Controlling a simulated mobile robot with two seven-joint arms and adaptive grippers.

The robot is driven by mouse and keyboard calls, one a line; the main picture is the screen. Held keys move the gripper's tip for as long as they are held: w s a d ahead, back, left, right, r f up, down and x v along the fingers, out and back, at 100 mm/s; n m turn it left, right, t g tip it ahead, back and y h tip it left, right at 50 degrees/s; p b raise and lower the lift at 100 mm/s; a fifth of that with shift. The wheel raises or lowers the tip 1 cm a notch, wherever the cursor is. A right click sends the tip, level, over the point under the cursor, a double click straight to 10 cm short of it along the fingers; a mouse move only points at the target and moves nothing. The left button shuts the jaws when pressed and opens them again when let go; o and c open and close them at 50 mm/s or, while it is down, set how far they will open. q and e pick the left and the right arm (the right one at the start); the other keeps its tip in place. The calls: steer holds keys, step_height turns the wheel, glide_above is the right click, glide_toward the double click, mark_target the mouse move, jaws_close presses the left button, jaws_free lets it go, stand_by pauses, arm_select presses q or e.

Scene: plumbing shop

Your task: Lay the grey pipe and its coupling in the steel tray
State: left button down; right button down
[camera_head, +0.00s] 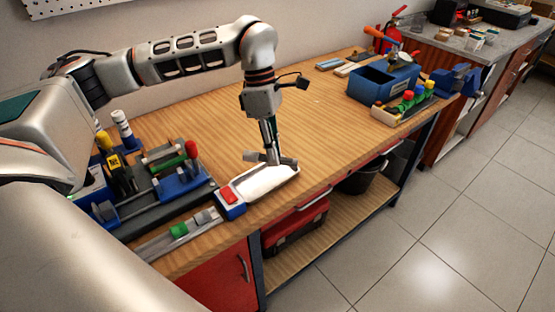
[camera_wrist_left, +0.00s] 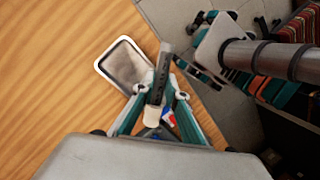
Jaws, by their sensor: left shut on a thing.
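My left gripper (camera_head: 269,151) points down above the steel tray (camera_head: 262,189) and is shut on the grey pipe (camera_head: 284,160). In the left wrist view the pipe (camera_wrist_left: 162,72) runs out between the fingers (camera_wrist_left: 160,108), with a cream-coloured sleeve, apparently the coupling (camera_wrist_left: 152,115), at its near end. The tray (camera_wrist_left: 104,68) shows there as a shallow, round-cornered shape. The pipe overlaps its right side in that view. The inside of the tray looks empty where it shows.
A red-and-blue block (camera_head: 230,198) sits close to the tray's left end. Racks with tools and fittings (camera_head: 165,165) fill the bench further left. A blue bin (camera_head: 383,80) and a holder with coloured caps (camera_head: 405,107) stand at the right. Bare wood lies between.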

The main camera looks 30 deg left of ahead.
arm_select(q)
steer(key=shift+w+a+f+n+t+h+b, duration=0.35)
steer(key=shift+a+f+n+b, duration=0.35)
steer(key=shift+n, duration=1.05)
steer(key=shift+w+a+f+n+t+h+b, duration=0.1)
steer(key=shift+a+f+n+t+b, duration=0.55)
steer(key=shift+n, duration=1.05)
steer(key=shift+w+a+f+n+t+h+b, duration=0.2)
steer(key=shift+f+n+b, duration=0.25)
steer(key=shift+n+b, duration=0.9)
steer(key=shift+f+n, duration=0.4)
steer(key=shift+f, duration=0.2)
steer(key=shift+a+f+b, duration=0.1)
steer(key=shift+f+b, duration=0.6)
steer(key=shift+f, duration=0.65)
steer(key=shift+w+f, duration=0.1)
steer(key=shift+f, duration=0.25)
